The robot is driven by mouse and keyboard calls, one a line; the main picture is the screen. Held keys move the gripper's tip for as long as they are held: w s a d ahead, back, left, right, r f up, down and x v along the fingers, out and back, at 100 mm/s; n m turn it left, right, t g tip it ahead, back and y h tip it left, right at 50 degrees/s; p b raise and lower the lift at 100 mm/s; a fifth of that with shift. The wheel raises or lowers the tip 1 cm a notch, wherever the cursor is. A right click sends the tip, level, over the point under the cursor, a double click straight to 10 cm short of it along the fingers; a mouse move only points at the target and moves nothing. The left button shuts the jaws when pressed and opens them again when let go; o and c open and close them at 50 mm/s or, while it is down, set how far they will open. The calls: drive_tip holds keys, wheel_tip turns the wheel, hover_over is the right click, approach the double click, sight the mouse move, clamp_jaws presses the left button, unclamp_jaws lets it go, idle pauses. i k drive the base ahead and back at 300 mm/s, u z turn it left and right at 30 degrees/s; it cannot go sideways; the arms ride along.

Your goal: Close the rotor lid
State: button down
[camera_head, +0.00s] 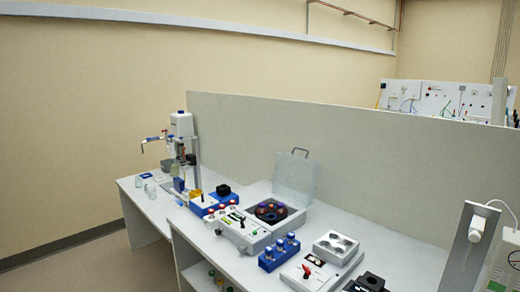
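The rotor lid (296,176) is a clear, slightly green panel. It stands raised and open at the back edge of the centrifuge box, near the grey partition. A grey handle (300,151) sits on its top edge. Below and in front of it, the dark round rotor (271,211) lies uncovered in the white housing (245,236), with orange and purple spots on it. My gripper is not in view.
A blue rack (279,253) with several capped vials stands right of the housing. Beyond it are a white block with round wells (336,246) and a red-knobbed box (308,269). A grey partition (330,150) runs behind. The bench (400,238) is bare at the back right.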

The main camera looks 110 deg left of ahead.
sight(308, 152)
drive_tip(key=z, duration=0.05)
drive_tip(key=k, duration=0.15)
drive_tip(key=u, duration=3.2)
drive_tip(key=k, duration=0.15)
drive_tip(key=u, duration=0.6)
drive_tip(key=i, duration=1.7)
drive_tip(key=u, duration=0.2)
